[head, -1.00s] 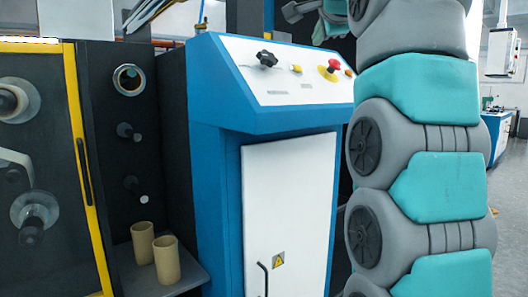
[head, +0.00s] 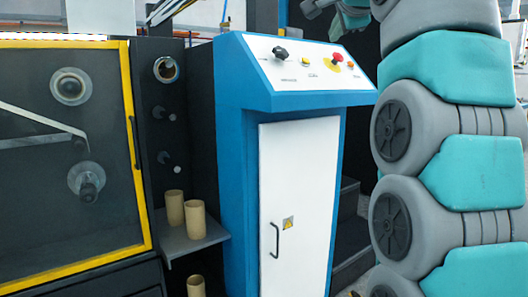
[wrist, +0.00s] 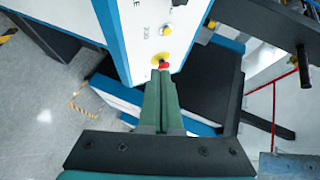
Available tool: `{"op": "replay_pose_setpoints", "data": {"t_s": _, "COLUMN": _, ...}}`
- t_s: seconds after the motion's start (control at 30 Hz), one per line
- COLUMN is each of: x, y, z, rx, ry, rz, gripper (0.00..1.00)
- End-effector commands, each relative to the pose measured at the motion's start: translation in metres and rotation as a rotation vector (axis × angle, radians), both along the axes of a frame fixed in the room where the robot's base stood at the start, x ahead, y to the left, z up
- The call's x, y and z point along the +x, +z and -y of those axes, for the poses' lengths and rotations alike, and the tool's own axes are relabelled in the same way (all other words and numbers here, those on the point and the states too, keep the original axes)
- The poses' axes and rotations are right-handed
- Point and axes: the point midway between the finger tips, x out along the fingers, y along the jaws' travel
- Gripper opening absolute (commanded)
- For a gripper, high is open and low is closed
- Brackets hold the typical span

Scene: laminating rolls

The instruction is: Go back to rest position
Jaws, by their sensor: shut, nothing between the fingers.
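My gripper (wrist: 160,76) shows in the wrist view with its green fingers pressed together and nothing between them. Its tips point toward the sloped control panel, and the red emergency button (wrist: 164,65) on a yellow base appears just beyond them. I cannot tell how large the gap is. In the head view the same red button (head: 337,57) sits at the right of the panel top (head: 300,72), and nothing covers it. My grey and teal arm rises along the right side of the head view, folded in stacked links.
The blue and white control cabinet (head: 238,190) stands in the middle. To its left is a dark machine with a yellow-framed window (head: 137,150). Cardboard cores (head: 195,219) stand on a small shelf (head: 180,243). In the wrist view, open grey floor (wrist: 40,110) lies left.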

Motion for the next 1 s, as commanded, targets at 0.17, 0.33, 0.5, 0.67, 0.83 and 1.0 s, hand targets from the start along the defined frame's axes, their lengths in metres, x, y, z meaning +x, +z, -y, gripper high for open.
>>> {"op": "replay_pose_setpoints", "data": {"t_s": 0.17, "x": 0.003, "y": -0.021, "z": -0.002, "rx": -0.054, "ry": 0.018, "rz": -0.060, "gripper": 0.00}}
{"op": "replay_pose_setpoints", "data": {"t_s": 0.33, "x": 0.002, "y": -0.048, "z": -0.003, "rx": -0.124, "ry": 0.046, "rz": -0.133, "gripper": 0.00}}
{"op": "replay_pose_setpoints", "data": {"t_s": 0.5, "x": -0.002, "y": -0.095, "z": -0.005, "rx": -0.227, "ry": 0.099, "rz": -0.249, "gripper": 0.00}}
{"op": "replay_pose_setpoints", "data": {"t_s": 0.67, "x": -0.017, "y": -0.157, "z": -0.008, "rx": -0.350, "ry": 0.181, "rz": -0.392, "gripper": 0.00}}
{"op": "replay_pose_setpoints", "data": {"t_s": 0.83, "x": -0.043, "y": -0.225, "z": -0.008, "rx": -0.471, "ry": 0.284, "rz": -0.537, "gripper": 0.00}}
{"op": "replay_pose_setpoints", "data": {"t_s": 1.0, "x": -0.081, "y": -0.295, "z": -0.008, "rx": -0.575, "ry": 0.402, "rz": -0.675, "gripper": 0.00}}
